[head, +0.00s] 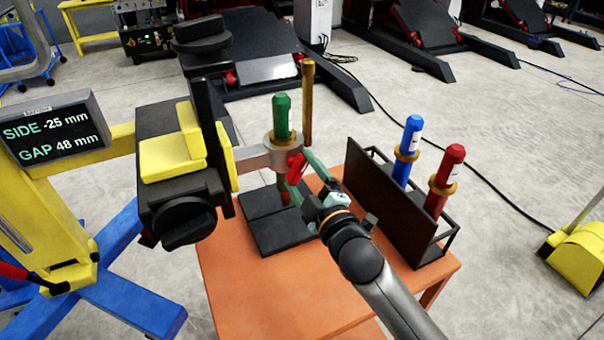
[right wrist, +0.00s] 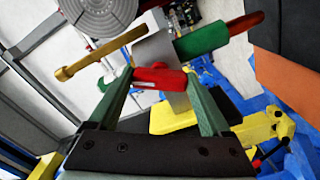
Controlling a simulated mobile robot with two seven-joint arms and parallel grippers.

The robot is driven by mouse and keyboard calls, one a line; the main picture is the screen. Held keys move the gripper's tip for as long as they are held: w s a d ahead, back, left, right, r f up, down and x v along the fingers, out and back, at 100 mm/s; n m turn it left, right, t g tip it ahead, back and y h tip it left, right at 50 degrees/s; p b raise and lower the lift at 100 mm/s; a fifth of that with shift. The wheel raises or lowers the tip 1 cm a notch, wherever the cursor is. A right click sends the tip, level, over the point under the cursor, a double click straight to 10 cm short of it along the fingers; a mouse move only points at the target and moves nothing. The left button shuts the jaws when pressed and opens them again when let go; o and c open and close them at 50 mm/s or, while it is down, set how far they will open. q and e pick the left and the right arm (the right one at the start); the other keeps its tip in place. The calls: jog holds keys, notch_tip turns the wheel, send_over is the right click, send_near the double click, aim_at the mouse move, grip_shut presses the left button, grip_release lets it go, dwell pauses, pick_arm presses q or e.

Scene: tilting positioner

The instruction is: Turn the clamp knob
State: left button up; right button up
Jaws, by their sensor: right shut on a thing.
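The red clamp knob (head: 296,168) sits on the front of a grey clamp arm (head: 256,161). That arm holds an upright green tool (head: 282,117) in a brass-coloured ring. My right gripper (head: 303,166) is at the knob, its green fingers shut on it. In the right wrist view the red knob (right wrist: 160,86) lies between the two fingertips (right wrist: 165,82), with the green tool (right wrist: 215,40) just beyond. The left gripper is not in view.
A yellow and black positioner (head: 158,150) stands left of the clamp. Its display (head: 52,128) reads SIDE -25 mm, GAP 48 mm. A brass post (head: 308,100) rises behind the clamp. A black rack (head: 390,205) with blue (head: 410,140) and red (head: 447,170) tools stands right on the orange table (head: 260,290).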

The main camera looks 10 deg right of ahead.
dwell(0.3)
jog(key=o, duration=1.2)
jog(key=shift+c, duration=0.2)
jog(key=s+d+b, duration=0.2)
jog(key=s, duration=1)
jog(key=shift+s+d, duration=0.15)
jog(key=shift+d, duration=0.05)
